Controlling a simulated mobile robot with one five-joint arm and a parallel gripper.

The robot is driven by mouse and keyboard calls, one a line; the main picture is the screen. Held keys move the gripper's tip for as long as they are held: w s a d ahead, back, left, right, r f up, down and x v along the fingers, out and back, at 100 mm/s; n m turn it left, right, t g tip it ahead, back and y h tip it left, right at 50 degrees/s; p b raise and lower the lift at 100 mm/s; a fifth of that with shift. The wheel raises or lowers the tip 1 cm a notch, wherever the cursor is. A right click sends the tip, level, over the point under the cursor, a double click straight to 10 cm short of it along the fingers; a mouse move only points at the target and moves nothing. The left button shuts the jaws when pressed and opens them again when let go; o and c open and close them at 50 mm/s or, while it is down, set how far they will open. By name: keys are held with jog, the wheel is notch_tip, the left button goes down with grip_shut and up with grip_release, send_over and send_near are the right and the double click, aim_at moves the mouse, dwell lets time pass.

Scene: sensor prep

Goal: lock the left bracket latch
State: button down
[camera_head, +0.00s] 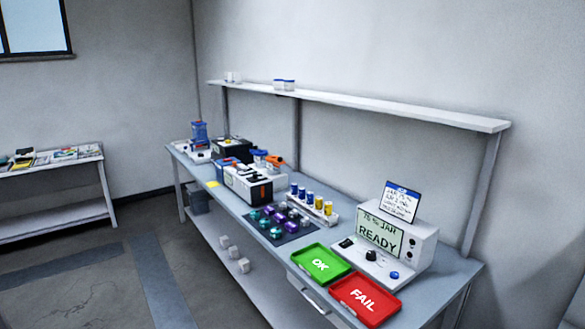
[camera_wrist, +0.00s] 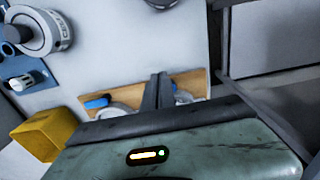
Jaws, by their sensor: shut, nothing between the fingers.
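My gripper (camera_wrist: 160,78) shows in the wrist view with its dark fingers shut together and empty. Behind the fingers is a tan board (camera_wrist: 195,80) at the edge of a pale surface. A blue lever-like piece (camera_wrist: 97,102) with a round grey part lies on the board left of the fingers, apart from them. A second small blue piece (camera_wrist: 175,87) is partly hidden just right of the fingers. These may be the bracket latches; whether either is locked cannot be told. In the head view, no latch can be made out and my gripper does not show.
A yellow block (camera_wrist: 40,132) and a grey knob (camera_wrist: 42,32) are left in the wrist view. The head view shows the bench (camera_head: 228,205) with a white device (camera_head: 250,185), green OK tray (camera_head: 320,263), red FAIL tray (camera_head: 364,298) and READY display unit (camera_head: 380,236).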

jog(key=shift+w+a, duration=0.3)
jog(key=shift+a, duration=0.15)
dwell(0.4)
jog(key=shift+w+a, duration=0.15)
jog(key=shift+w, duration=0.1)
dwell(0.3)
jog(key=shift+w+a, duration=0.2)
jog(key=shift+w, duration=0.05)
jog(key=shift+w, duration=0.2)
jog(key=shift+w+a, duration=0.1)
jog(key=shift+w, duration=0.1)
jog(key=shift+r, duration=0.15)
dwell(0.4)
